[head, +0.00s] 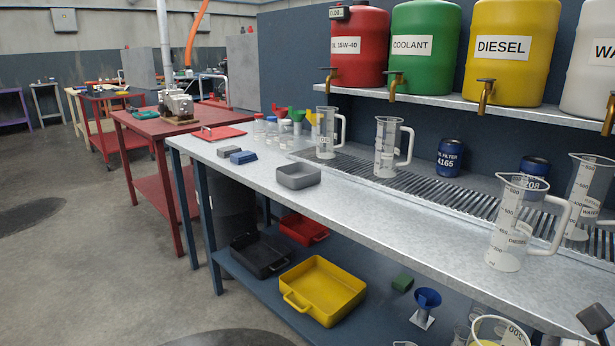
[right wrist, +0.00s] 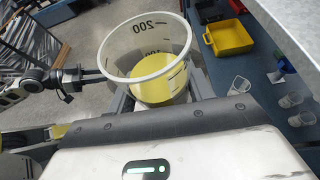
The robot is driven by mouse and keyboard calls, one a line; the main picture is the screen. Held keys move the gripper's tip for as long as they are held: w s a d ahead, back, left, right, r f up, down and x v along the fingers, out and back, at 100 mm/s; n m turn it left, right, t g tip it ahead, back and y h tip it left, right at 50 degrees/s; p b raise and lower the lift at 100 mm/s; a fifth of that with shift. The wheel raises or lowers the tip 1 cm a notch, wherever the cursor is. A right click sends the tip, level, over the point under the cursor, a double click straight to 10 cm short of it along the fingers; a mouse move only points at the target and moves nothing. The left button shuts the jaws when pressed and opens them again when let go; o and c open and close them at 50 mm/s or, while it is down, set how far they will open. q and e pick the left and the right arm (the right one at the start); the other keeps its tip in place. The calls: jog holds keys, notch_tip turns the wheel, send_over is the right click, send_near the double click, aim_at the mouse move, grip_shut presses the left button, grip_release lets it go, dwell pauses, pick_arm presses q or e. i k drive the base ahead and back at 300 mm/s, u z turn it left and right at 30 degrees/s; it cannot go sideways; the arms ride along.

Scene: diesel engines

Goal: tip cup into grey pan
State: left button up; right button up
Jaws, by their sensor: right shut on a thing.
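The cup is a clear graduated beaker with yellow liquid (right wrist: 150,65). It stands roughly upright inside my right gripper (right wrist: 165,98), which is shut on it. In the head view the cup (head: 498,332) shows at the bottom edge, low in front of the bench and partly cut off. The grey pan (head: 298,178) sits on the bench top, well to the left and farther away; it looks empty. My left gripper (right wrist: 88,76) seems to show beside the cup in the right wrist view, its jaws unclear.
Measuring jugs (head: 518,225) stand on the bench (head: 390,220) and its drain grate. Small blue (head: 243,157) and grey blocks lie left of the pan. The lower shelf holds a yellow tray (head: 322,290), a blue funnel (head: 427,300) and clear cups. The bench's front edge lies between cup and pan.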

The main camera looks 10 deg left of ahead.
aim_at(297, 176)
jog(key=u, duration=0.35)
jog(key=k, duration=0.35)
jog(key=z, duration=0.15)
jog(key=i, duration=1.1)
jog(key=u, duration=0.4)
jog(key=i, duration=0.95)
